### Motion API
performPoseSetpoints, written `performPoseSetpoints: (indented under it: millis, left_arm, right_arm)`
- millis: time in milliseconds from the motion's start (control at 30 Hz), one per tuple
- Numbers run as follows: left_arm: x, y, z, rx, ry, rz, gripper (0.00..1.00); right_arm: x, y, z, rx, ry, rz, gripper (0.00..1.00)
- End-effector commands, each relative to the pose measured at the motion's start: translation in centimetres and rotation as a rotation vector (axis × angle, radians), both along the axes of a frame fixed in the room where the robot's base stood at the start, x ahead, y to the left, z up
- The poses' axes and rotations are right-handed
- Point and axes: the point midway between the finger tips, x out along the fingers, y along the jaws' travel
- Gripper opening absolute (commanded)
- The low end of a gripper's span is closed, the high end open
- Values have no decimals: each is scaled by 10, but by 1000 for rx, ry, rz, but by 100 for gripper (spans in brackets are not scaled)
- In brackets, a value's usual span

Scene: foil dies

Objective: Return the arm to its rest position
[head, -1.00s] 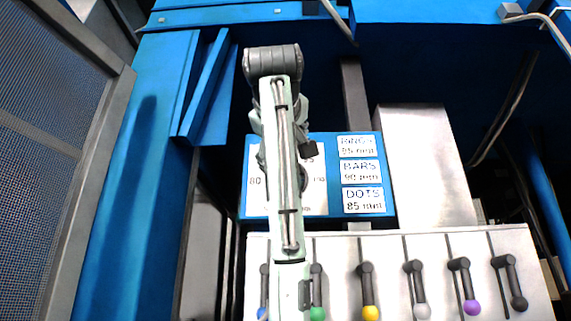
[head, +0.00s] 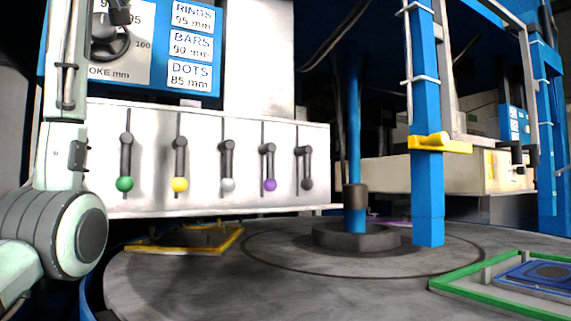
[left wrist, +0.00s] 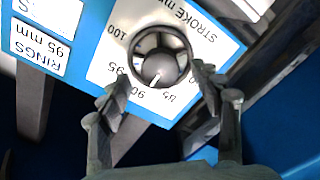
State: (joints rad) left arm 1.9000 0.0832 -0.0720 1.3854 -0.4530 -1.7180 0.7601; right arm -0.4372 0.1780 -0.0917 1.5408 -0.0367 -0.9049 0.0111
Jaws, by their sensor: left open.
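My left arm (head: 62,140) stands upright along the left edge of the head view. Part of my left gripper (head: 120,12) shows dark at the top, above a dark round dial knob (head: 108,42) on a white stroke plate; the rest is cut off. In the left wrist view my left gripper (left wrist: 158,86) is open and empty. Its two fingers are apart in front of the stroke plate (left wrist: 105,72), close to the knob (left wrist: 160,52). The knob's white mark points between or near 90 and 85; I cannot tell exactly. My right gripper is not in view.
A white panel (head: 205,190) carries several levers with coloured balls, close to my arm. A round grey table (head: 280,285) lies below, with a yellow frame (head: 185,248) and a green frame (head: 470,297). A blue post (head: 428,190) stands right.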

Motion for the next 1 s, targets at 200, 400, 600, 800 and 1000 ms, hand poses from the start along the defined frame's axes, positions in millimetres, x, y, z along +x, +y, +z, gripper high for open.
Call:
performPoseSetpoints:
  millis: [200,400,600,800,1000]
  left_arm:
    - [31,19,0,0,2,1,65]
    - [44,28,0,0,-1,1,65]
    - [45,28,0,14,7,0,65]
    - [44,27,0,14,7,0,65]
    - [31,18,1,0,-4,-2,65]
  right_arm:
    - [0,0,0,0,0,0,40]
    - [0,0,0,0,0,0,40]
    - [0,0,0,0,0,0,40]
    - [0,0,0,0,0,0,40]
    - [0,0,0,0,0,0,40]
